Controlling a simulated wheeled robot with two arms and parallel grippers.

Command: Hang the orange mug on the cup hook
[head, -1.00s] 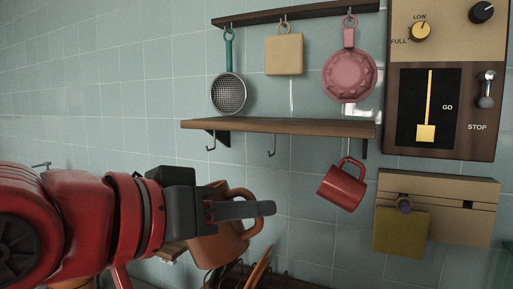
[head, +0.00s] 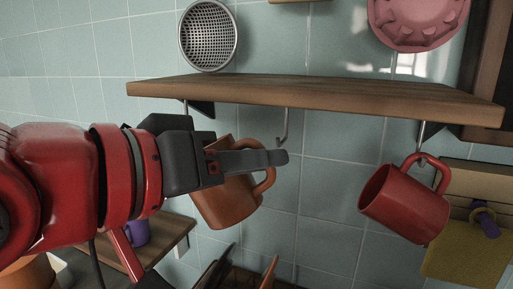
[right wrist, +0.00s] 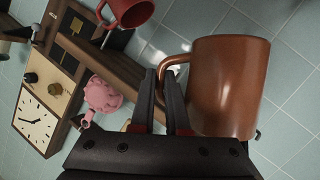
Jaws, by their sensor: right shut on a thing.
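The orange mug (head: 228,205) is held in the air below the wooden shelf, tilted, with its handle at the right. An empty cup hook (head: 283,130) hangs under the shelf, just above and behind the fingertips in the picture. My left gripper is not in view.
A red mug (head: 405,205) hangs from a hook at the right of the shelf (head: 310,92). A strainer (head: 208,35) and pink pan-like item (head: 415,22) hang above. A purple mug (head: 137,233) stands lower left. Tiled wall lies behind.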

